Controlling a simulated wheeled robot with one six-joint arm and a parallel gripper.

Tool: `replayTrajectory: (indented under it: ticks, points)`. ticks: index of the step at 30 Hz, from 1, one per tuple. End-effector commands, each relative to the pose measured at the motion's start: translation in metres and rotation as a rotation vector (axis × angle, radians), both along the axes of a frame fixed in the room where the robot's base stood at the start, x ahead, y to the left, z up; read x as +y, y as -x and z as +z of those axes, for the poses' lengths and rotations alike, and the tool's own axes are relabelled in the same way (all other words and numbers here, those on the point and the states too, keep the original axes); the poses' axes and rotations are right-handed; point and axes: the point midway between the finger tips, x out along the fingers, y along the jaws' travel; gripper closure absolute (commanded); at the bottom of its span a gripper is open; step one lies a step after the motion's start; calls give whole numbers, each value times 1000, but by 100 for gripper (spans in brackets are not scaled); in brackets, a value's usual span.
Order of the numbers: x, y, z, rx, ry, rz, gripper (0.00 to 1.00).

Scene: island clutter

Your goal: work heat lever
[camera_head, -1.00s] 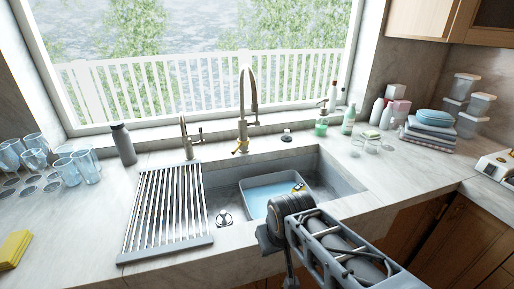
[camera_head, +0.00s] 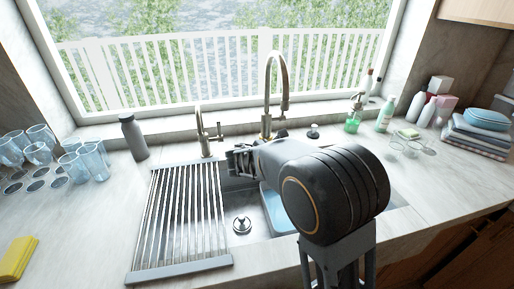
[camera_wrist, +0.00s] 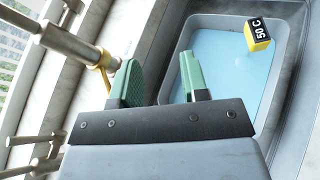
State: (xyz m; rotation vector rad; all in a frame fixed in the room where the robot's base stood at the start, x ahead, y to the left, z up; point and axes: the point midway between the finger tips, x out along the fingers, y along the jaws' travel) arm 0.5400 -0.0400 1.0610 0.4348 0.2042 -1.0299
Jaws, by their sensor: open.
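The tall brass-coloured faucet (camera_head: 270,95) stands behind the sink; in the wrist view its body (camera_wrist: 65,40) comes in from the upper left. A yellow lever (camera_wrist: 104,80) hangs at its end, right beside my gripper's left finger; I cannot tell if they touch. My gripper (camera_wrist: 160,82) is open, with green finger pads and nothing between them. In the head view my gripper (camera_head: 240,160) is near the faucet base, partly hidden by my arm. A yellow block with a black "50 C" display (camera_wrist: 258,35) sits at the blue-water basin (camera_wrist: 225,75).
A smaller faucet (camera_head: 204,135) stands to the left, above a slatted drying rack (camera_head: 180,215). A grey bottle (camera_head: 133,137) and several glasses (camera_head: 75,165) stand farther left. A soap dispenser (camera_head: 352,122), bottles and folded cloths (camera_head: 475,138) stand at the right.

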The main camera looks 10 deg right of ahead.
Motion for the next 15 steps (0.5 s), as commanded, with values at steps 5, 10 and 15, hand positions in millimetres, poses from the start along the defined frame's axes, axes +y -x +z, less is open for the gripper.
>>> replayTrajectory:
  ticks: [5,10,15]
  points:
    - [42,-61,-4,112,368,256,59]
    - [72,-90,-8,154,572,384,59]
    - [83,-98,-20,169,645,425,59]
